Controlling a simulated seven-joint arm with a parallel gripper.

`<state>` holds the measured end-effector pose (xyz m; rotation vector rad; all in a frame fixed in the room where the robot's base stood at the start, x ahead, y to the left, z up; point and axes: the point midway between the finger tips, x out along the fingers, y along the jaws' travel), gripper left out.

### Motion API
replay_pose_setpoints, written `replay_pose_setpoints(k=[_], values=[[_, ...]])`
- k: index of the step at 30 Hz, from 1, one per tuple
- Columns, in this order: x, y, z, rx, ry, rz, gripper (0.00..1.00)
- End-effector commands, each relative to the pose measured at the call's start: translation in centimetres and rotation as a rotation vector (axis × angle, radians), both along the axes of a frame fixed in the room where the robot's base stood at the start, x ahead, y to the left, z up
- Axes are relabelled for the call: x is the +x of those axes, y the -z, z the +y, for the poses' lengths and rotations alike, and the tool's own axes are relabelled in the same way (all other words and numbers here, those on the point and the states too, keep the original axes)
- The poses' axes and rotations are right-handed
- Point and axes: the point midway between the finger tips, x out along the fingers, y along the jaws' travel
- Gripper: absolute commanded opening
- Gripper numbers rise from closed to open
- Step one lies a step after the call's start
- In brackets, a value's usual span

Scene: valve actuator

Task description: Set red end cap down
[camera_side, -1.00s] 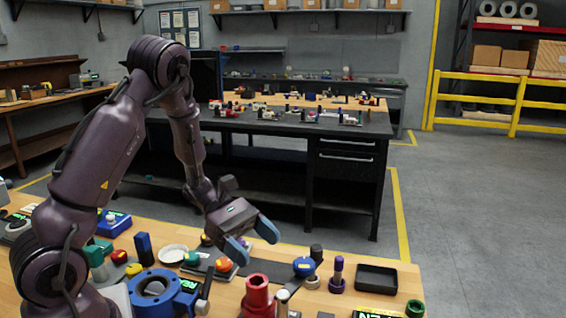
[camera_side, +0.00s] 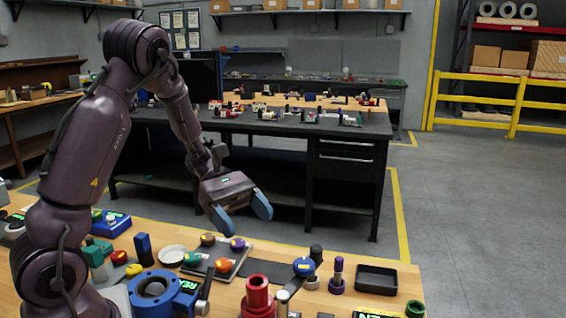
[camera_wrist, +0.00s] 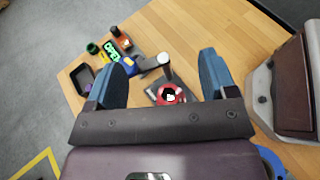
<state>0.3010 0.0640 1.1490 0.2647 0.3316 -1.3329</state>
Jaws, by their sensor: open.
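My gripper (camera_side: 242,213) is open and empty, raised above the far edge of the bench. Its two blue fingers are spread apart in the wrist view (camera_wrist: 165,80), with nothing held between them. Below it, a grey plate (camera_side: 243,262) carries several colored caps. Among them are an orange-red cap (camera_side: 223,265) at the front, a purple cap (camera_side: 237,244), a brown cap (camera_side: 208,239) and a green cap (camera_side: 192,258). Another red cap (camera_side: 119,257) sits further left. I cannot tell which is the red end cap. All of these are apart from my fingers.
A red flanged body (camera_side: 258,296) stands at the front; a blue-topped post (camera_side: 304,266) and purple post (camera_side: 337,275) are right of the plate. A blue ring-shaped body (camera_side: 155,290) is at the front left. A black tray (camera_side: 377,279) lies at right.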

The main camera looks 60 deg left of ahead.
Motion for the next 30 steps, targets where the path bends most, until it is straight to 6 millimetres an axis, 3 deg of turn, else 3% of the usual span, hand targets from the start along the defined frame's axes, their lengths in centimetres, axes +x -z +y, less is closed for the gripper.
replay_pose_setpoints(k=[8, 15, 22, 30], values=[[-1.2, 4.1, 2.6, 0.004, 0.27, 0.003, 0.78], [-2.3, 6.8, 5.7, 0.0, 0.619, 0.004, 0.78], [-2.7, 7.9, 8.9, 0.007, 1.052, 0.002, 0.78], [-2.1, 7.8, 12.4, 0.001, 1.586, 0.008, 0.78]])
